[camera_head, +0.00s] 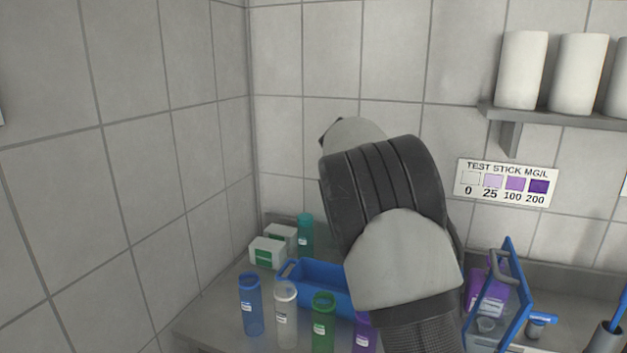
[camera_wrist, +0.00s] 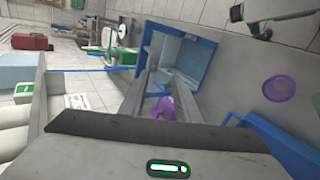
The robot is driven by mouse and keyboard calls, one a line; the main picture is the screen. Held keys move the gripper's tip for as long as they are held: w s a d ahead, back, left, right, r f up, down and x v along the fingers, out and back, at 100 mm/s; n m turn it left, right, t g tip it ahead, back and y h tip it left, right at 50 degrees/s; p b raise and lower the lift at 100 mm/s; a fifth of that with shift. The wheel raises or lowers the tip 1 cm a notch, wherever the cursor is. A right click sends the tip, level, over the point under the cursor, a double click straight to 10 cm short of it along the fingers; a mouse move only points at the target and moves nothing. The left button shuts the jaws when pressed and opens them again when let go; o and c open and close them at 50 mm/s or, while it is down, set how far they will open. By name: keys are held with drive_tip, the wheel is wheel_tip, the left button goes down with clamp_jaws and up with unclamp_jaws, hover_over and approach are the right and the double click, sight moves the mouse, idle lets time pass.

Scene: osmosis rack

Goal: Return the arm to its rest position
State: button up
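My arm (camera_head: 385,200) stands raised in the middle of the head view, over the counter. My gripper's end is hidden there. In the wrist view, my gripper (camera_wrist: 166,84) shows as two grey fingers standing apart beyond its dark body. A small purple thing (camera_wrist: 164,107) shows in the gap between them. It appears to lie beyond the fingers, but its distance is hard to judge. A blue open-sided box or frame (camera_wrist: 180,55) shows behind the fingertips.
Blue (camera_head: 251,304), clear (camera_head: 285,315) and green (camera_head: 323,322) bottles stand before a blue tray (camera_head: 318,287), left of my arm. A blue frame (camera_head: 513,295) and purple container (camera_head: 489,292) stand right. A shelf (camera_head: 560,117) juts from the back wall. Free space lies above the counter at left.

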drive_tip(key=s+a+f+n+t+y, duration=0.1)
drive_tip(key=s+a+t+y, duration=0.3)
drive_tip(key=s, duration=0.8)
drive_tip(key=s+a+f+n+t+y, duration=0.2)
drive_tip(key=s+a+t+y, duration=0.3)
drive_tip(key=s, duration=0.8)
drive_tip(key=shift+s+a+f+t+y, duration=0.2)
drive_tip(key=shift+a+f+t+y, duration=0.15)
drive_tip(key=shift+a, duration=0.8)
